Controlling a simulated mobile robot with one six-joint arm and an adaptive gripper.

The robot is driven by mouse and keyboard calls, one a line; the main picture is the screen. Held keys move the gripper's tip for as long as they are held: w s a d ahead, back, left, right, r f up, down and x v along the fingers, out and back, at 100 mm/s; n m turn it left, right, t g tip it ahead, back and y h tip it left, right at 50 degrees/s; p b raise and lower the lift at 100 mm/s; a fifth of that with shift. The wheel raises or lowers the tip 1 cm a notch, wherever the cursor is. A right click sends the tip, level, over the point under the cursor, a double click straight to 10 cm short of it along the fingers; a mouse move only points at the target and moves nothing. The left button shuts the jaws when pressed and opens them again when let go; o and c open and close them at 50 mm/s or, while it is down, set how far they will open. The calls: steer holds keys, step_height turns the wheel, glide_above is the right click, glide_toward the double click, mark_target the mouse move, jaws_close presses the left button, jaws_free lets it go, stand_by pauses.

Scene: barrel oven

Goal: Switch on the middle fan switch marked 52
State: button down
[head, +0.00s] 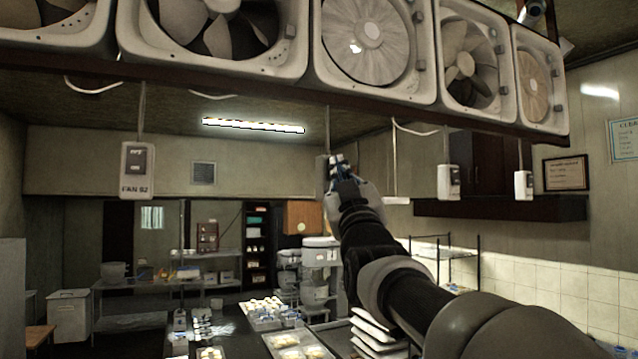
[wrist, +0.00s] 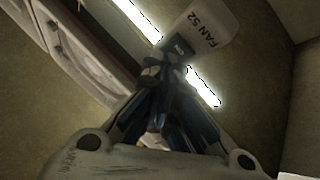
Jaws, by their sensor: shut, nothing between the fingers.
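The switch box marked FAN 52 (wrist: 198,35) hangs at the top of the wrist view, white and tilted in the picture. My gripper (wrist: 165,68) is shut, with its fingertips at the box's lower left, over or very near the dark rocker (wrist: 178,48). I cannot tell whether they touch it. In the head view my gripper (head: 337,160) is raised in front of the box, hiding most of it; only a grey edge (head: 321,170) shows. The rocker's position is not clear. The middle fan (head: 365,38) above shows as a pale, blurred disc.
Another switch box (head: 137,170) hangs at the left, and two more hang at the right (head: 449,182) and far right (head: 523,184). The fan beam (head: 300,92) crosses overhead. Trays (head: 290,343) cover the counter below. Open air lies between the hanging boxes.

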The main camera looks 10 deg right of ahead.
steer(key=shift+s+d, duration=0.1)
steer(key=shift+s, duration=0.2)
steer(key=shift+s+d+r+b, duration=0.1)
steer(key=shift+s+d+b, duration=0.15)
steer(key=shift+s+b, duration=0.45)
steer(key=shift+s+d+r+b, duration=0.15)
steer(key=shift+s+d+b, duration=0.15)
steer(key=shift+s, duration=0.55)
steer(key=shift+s+d+r+b, duration=0.1)
steer(key=shift+s+d+b, duration=0.1)
steer(key=shift+s+b, duration=0.5)
steer(key=shift+s, duration=0.1)
